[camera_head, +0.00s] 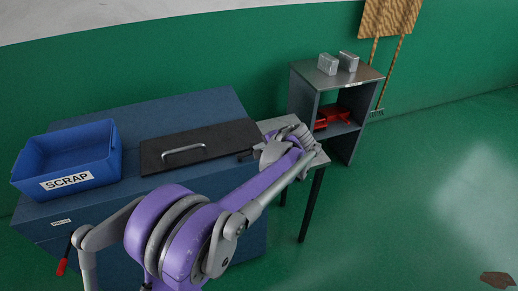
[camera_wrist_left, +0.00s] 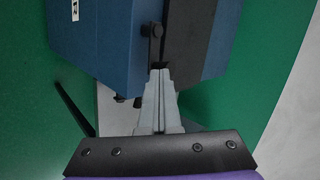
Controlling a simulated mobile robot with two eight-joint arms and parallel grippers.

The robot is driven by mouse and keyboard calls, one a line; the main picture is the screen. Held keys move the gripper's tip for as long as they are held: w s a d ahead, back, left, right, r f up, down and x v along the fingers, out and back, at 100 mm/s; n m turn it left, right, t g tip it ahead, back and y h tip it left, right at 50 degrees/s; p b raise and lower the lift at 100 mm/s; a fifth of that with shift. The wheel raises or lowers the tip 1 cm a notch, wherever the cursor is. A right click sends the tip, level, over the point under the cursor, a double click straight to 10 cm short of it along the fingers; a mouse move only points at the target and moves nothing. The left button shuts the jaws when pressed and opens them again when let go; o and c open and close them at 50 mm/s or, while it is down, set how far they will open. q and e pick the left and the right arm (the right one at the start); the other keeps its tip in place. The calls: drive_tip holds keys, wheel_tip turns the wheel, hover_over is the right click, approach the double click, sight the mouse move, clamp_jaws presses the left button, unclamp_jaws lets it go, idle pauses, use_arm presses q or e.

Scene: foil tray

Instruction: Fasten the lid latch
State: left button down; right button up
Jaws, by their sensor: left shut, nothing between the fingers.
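The dark lid (camera_head: 200,145) with a pale bar handle (camera_head: 183,149) lies flat on top of the blue chest (camera_head: 120,190). In the left wrist view, a small dark latch arm (camera_wrist_left: 152,44) with a round pivot lies at the seam between the blue chest (camera_wrist_left: 105,40) and a dark panel (camera_wrist_left: 185,45). My left gripper (camera_wrist_left: 158,72) is shut and empty, its tips at the latch arm's lower end; I cannot tell whether they touch. My right gripper is out of view.
A blue SCRAP bin (camera_head: 68,158) stands on the chest, left of the lid. A grey side table (camera_head: 283,123) stands behind my left wrist. A shelf unit (camera_head: 335,77) with metal blocks on top and red items inside stands beyond it. The green floor at right is mostly clear.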

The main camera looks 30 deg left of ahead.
use_arm(q)
drive_tip(key=w+n+g, duration=0.1)
drive_tip(key=w+a+n+g, duration=0.1)
drive_tip(key=n, duration=0.1)
drive_tip(key=shift+g+y+p, duration=0.3)
drive_tip(key=n+g, duration=0.1)
drive_tip(key=w+a+n+g, duration=0.1)
drive_tip(key=n, duration=0.1)
drive_tip(key=shift+w+a+g+p, duration=0.15)
drive_tip(key=shift+a+g+p, duration=0.15)
drive_tip(key=shift+p, duration=0.05)
drive_tip(key=shift+w+a, duration=0.2)
drive_tip(key=shift+a, duration=0.3)
drive_tip(key=shift+w+a, duration=0.15)
drive_tip(key=shift+a, duration=0.35)
drive_tip(key=shift+w+a, duration=0.15)
drive_tip(key=shift+a, duration=1.05)
